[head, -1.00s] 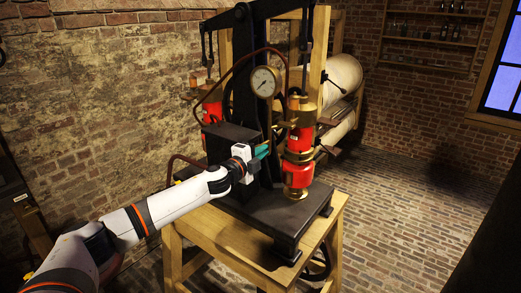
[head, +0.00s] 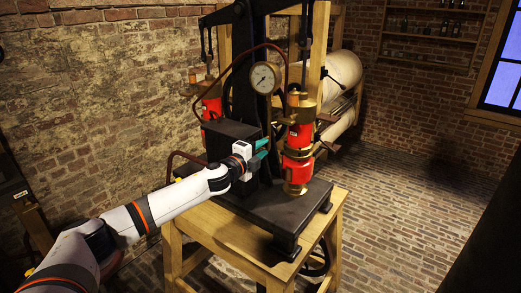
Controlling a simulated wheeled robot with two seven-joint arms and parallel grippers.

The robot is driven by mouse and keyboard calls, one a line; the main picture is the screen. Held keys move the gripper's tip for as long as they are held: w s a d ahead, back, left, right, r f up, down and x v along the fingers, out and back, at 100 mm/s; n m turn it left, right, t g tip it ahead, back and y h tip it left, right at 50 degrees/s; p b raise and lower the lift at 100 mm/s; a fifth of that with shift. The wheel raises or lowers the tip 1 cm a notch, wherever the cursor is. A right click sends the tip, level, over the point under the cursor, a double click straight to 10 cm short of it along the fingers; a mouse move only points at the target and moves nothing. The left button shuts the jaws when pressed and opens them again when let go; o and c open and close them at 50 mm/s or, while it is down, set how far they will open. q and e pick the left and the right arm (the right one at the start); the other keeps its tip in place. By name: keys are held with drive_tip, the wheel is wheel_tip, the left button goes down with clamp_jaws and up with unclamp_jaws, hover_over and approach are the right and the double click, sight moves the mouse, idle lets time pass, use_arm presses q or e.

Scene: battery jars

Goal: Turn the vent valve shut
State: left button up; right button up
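The machine, a black and brass pump with red cylinders (head: 299,143), stands on a wooden table. I cannot clearly single out the vent valve; a small part at the black column may be hidden behind my gripper. My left gripper (head: 260,153) is in front of the black column, left of the near red cylinder. Its two teal fingers show apart, one above the other, with nothing visible held between them. Whether they touch anything is too small to tell. My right gripper is not in view.
A round gauge (head: 264,78) with a curved dark red pipe sits above my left gripper. The black base plate (head: 275,206) rests on the wooden table (head: 230,229). A pale horizontal cylinder (head: 342,70) lies behind. The brick floor at right is clear.

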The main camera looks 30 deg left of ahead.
use_arm(q)
drive_tip(key=shift+s, duration=0.1)
drive_tip(key=shift+s+f, duration=0.1)
drive_tip(key=shift+s, duration=0.15)
drive_tip(key=s+b, duration=0.5)
drive_tip(key=s, duration=0.6)
drive_tip(key=shift+s+a, duration=0.15)
drive_tip(key=shift+a, duration=0.3)
